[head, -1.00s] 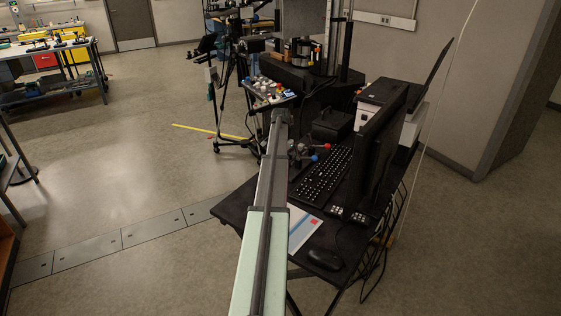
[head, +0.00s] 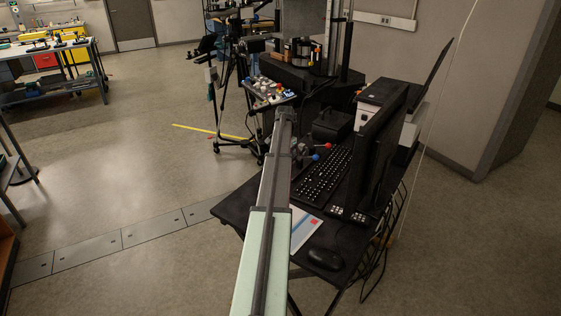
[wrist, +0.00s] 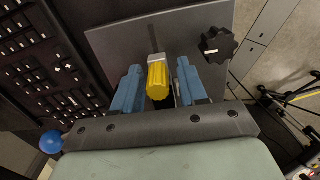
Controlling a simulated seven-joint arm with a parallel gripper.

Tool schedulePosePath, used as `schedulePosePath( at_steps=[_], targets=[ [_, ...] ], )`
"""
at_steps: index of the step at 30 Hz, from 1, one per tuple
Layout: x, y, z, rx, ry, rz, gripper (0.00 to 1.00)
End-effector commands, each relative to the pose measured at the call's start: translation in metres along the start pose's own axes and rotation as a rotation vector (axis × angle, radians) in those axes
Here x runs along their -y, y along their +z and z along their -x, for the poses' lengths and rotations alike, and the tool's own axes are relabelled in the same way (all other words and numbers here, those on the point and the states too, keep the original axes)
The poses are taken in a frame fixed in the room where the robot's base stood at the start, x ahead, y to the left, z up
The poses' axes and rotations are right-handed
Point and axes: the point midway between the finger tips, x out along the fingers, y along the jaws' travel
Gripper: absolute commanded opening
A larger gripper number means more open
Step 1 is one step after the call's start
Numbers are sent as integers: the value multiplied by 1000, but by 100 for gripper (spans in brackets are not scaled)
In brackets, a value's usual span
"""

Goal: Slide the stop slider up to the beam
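In the wrist view, a yellow ribbed knob (wrist: 158,80), apparently the stop slider's grip, stands in front of a grey plate (wrist: 115,45). A small silver block (wrist: 156,60) shows just beyond it, in line with a dark slot in the plate. My gripper (wrist: 157,85) has its two blue fingers on either side of the yellow knob. Narrow gaps show between knob and fingers, so it looks open around the knob. In the head view my arm hides the fingertips and the slider. I cannot pick out the beam for certain.
A black knob (wrist: 218,44) sits on the plate right of my fingers. A keyboard (head: 322,175), a monitor (head: 372,160) and a mouse (head: 325,259) are on the black table, right of my arm. Red (head: 328,146) and blue (head: 315,157) ball handles stand close by.

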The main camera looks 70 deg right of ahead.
Motion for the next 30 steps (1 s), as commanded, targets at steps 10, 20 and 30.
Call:
schedulePosePath(
  at_steps=[10,20,30],
  targets=[
    [1,-8,2,-13,-2,3,47],
    [1,-7,22,-13,-2,3,47],
    [1,-3,52,-7,-2,2,47]
  ],
)
